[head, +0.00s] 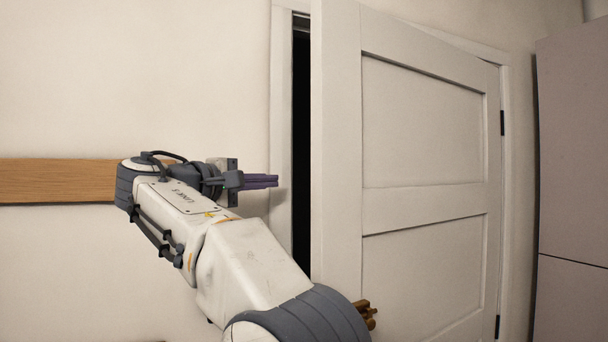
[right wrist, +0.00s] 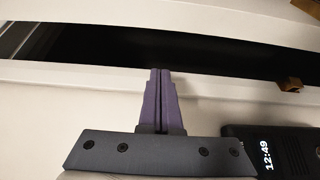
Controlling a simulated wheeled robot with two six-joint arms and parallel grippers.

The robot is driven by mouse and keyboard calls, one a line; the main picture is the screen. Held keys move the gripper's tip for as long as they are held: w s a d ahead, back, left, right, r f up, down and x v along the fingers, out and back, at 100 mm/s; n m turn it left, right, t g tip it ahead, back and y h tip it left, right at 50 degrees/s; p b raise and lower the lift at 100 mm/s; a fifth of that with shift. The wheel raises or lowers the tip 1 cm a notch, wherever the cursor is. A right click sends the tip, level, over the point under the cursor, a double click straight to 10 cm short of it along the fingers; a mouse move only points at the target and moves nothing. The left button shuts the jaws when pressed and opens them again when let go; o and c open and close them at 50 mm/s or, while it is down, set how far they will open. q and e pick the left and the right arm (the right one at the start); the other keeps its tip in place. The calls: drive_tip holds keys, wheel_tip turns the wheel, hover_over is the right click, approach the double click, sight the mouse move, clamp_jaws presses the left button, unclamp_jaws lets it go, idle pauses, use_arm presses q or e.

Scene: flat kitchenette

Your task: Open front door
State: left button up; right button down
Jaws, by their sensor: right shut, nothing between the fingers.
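The white panelled front door (head: 425,130) stands ajar in the head view, with its hinges on the right and a dark gap (head: 301,150) along its left edge. A brass-coloured handle (head: 367,313) shows low on the door, partly hidden behind my right arm. My right gripper (head: 277,181) is shut and empty, pointing right at the left door frame, just left of the gap. In the right wrist view its purple fingers (right wrist: 161,72) are together, with their tips at the edge of the dark opening (right wrist: 170,52). My left gripper is not in view.
A wooden rail (head: 60,181) runs along the wall at the left. A tall grey cabinet (head: 573,170) stands right of the door. A dark device with a clock display (right wrist: 267,155) shows at the lower right of the wrist view, and a small brass piece (right wrist: 290,85) on the right.

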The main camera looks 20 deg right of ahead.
drive_tip(key=d+p, duration=0.1)
drive_tip(key=d, duration=0.6)
drive_tip(key=shift+d+p, duration=0.35)
drive_tip(key=shift+d, duration=0.05)
drive_tip(key=shift+w, duration=0.1)
